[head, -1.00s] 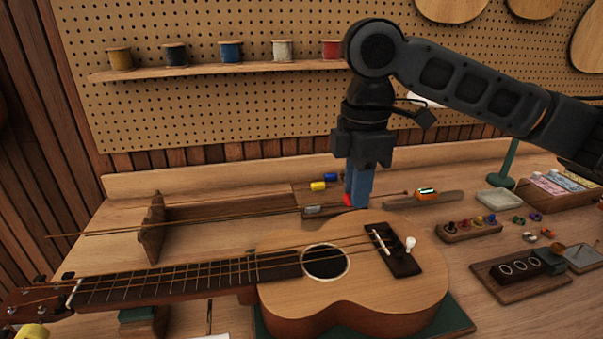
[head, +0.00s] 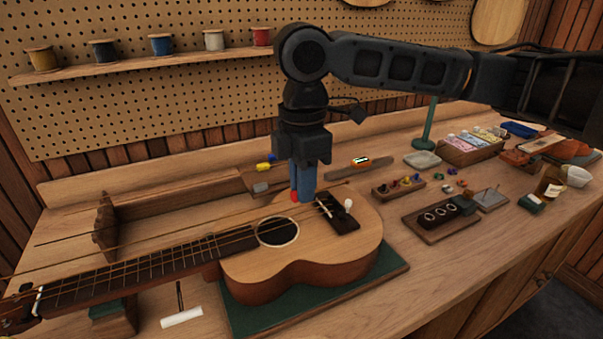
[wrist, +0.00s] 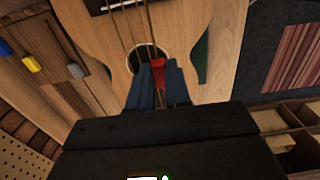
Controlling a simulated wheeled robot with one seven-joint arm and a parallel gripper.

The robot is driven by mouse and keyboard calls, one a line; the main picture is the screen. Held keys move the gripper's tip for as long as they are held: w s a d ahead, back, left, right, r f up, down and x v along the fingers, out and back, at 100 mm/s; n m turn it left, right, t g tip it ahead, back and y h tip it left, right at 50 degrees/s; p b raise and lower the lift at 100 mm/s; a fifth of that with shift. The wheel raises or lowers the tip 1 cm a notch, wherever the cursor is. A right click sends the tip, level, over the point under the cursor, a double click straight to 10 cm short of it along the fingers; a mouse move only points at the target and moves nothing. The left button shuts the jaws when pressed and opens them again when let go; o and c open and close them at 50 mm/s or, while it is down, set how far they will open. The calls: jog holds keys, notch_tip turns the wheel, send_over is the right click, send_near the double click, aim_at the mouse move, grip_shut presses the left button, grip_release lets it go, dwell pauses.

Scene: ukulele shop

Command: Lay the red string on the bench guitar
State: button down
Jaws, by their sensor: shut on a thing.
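The bench guitar (head: 335,245) lies on a green mat (head: 388,287), its neck pointing left and its bridge (head: 340,216) at right. My gripper (head: 299,198), with blue fingers, points down at the far edge of the guitar body, near the bridge. It is shut on the red string, whose red end (head: 294,196) shows at the fingertips. In the wrist view the red end (wrist: 158,70) sits between the fingers beside the sound hole (wrist: 150,55). Thin strings stretch left over the guitar; which one is the red string's length I cannot tell.
A notched wooden rack (head: 105,225) stands behind the neck. A peg block (head: 398,187) and a dark tool block (head: 440,215) stand right of the guitar. A white cylinder (head: 182,317) lies in front.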

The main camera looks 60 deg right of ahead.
jog(key=shift+f+b, duration=2.85)
jog(key=shift+f, duration=0.6)
jog(key=c, duration=1)
grip_release()
jog(key=shift+o, duration=0.5)
jog(key=shift+o, duration=0.9)
jog(key=shift+r+p, duration=0.15)
jog(key=shift+p, duration=0.15)
jog(key=shift+r+p, duration=3.1)
jog(key=shift+r, duration=0.35)
jog(key=shift+f, duration=0.1)
